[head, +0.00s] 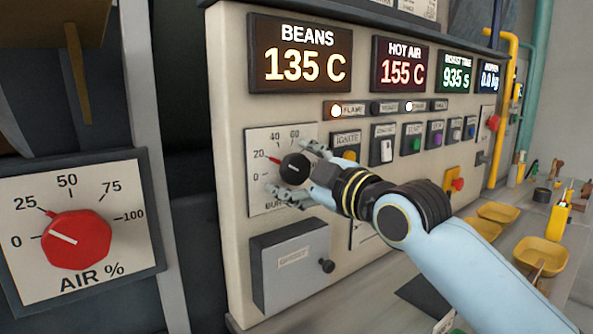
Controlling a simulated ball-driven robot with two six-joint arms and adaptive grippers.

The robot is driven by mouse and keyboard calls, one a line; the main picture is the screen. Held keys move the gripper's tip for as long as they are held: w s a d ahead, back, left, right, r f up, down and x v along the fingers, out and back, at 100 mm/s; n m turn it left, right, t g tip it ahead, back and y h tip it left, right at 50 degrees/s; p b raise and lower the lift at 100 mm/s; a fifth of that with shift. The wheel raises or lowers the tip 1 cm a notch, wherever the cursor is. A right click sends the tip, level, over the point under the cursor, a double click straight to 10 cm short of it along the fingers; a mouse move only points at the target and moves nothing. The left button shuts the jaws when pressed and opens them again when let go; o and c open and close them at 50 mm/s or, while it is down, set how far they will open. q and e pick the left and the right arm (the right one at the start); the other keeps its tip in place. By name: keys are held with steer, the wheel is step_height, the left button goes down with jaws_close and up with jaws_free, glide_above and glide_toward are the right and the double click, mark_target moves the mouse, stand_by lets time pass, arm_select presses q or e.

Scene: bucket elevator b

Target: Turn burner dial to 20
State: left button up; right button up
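The burner dial (294,167) is a dark round knob on a pale plate marked 0, 20, 40 and 60, on the front of the cream control panel. A small red mark sits by the 20. My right gripper (293,170) reaches in from the right, its grey fingers spread above and below the knob. I cannot tell whether they touch it. The gripper hides the right part of the scale and most of the lettering below. The knob's own pointer is hard to make out. My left gripper is out of view.
A red AIR % dial (76,240) is at the left. Displays above read BEANS 135 C (300,55) and HOT AIR 155 C (402,65). A grey box with a black knob (327,266) juts out below the burner dial. Switches are close right. Yellow scoops (541,254) lie at the right.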

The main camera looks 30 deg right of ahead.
steer(key=shift+s, duration=0.1)
steer(key=s+d, duration=0.1)
steer(key=s, duration=1)
steer(key=shift+s+d, duration=0.3)
steer(key=shift+s, duration=0.1)
